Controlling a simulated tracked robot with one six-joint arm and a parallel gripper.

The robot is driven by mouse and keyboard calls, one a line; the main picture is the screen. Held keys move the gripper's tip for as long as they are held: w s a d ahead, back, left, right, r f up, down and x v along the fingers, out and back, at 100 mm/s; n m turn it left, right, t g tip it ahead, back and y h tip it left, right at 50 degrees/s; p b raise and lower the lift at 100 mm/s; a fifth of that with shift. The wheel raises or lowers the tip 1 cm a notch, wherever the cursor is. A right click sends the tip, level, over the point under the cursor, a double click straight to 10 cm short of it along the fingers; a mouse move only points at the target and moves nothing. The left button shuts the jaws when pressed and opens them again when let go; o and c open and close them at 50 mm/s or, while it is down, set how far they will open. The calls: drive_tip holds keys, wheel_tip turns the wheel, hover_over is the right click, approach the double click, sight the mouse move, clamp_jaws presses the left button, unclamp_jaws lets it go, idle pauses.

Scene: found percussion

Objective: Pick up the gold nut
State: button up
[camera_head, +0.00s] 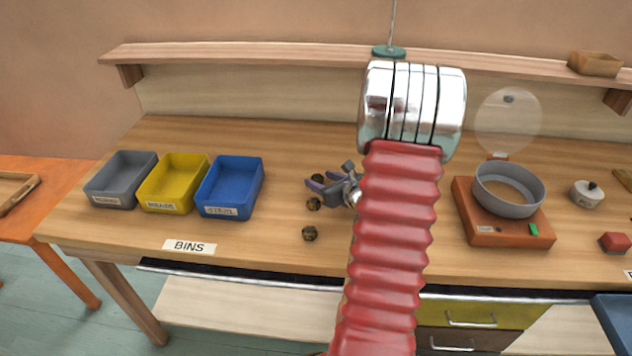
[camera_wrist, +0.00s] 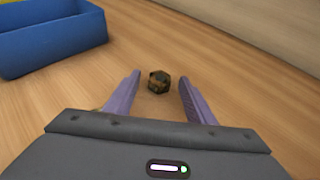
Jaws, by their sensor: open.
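A dark gold nut (camera_wrist: 158,81) lies on the wooden bench in the wrist view, between and slightly beyond my two fingertips. My gripper (camera_wrist: 160,77) is open, with purple fingers on either side of it and nothing held. In the head view my gripper (camera_head: 312,183) points left, low over the bench, left of my red arm. Several dark gold nuts show there: one beside the fingers (camera_head: 318,178), partly hidden, one just in front (camera_head: 313,203), and one nearer the front edge (camera_head: 309,233). Contact between fingers and nut cannot be told.
Grey (camera_head: 122,180), yellow (camera_head: 173,184) and blue (camera_head: 230,188) bins stand left on the bench; the blue bin also shows in the wrist view (camera_wrist: 50,40). An orange device with a round grey bowl (camera_head: 509,190) stands right. Bench between nuts and blue bin is clear.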

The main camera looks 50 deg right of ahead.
sight(320, 179)
drive_tip(key=shift+w+d+f, duration=0.15)
drive_tip(key=shift+w+f, duration=0.1)
drive_tip(key=shift+w, duration=0.35)
drive_tip(key=shift+c, duration=0.6)
drive_tip(key=c, duration=1.1)
drive_tip(key=shift+r, duration=0.1)
wheel_tip(320, 179, up, 10)
idle(0.3)
